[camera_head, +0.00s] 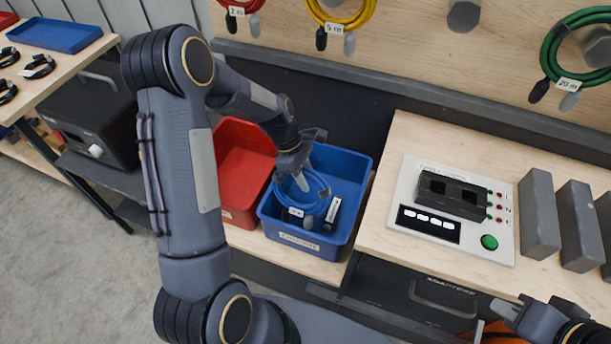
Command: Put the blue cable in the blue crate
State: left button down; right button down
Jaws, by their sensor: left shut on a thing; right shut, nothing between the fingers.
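The blue crate (352,185) stands on a low shelf left of the cable-tester table. The coiled blue cable (322,190), with dark and grey plugs and a white tag, is inside the crate's outline near its front wall. My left gripper (302,183) reaches down over the crate and is shut on the cable's coil. Whether the coil touches the crate floor I cannot tell. My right gripper (508,306) is shut and empty at the lower right, by the table's front edge.
A red crate (240,150) stands left of the blue one, partly behind my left arm. A tester panel (410,188) and several grey blocks (538,215) are on the right table. Red, yellow and green cables (550,62) hang on the back wall.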

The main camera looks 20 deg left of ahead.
pick_arm(q)
jog(key=shift+f+b, duration=1.45)
jog(key=shift+f, duration=0.7)
dwell(0.7)
jog(key=c, duration=1)
grip_release()
jog(key=shift+s+f, duration=0.1)
jog(key=shift+v, duration=4)
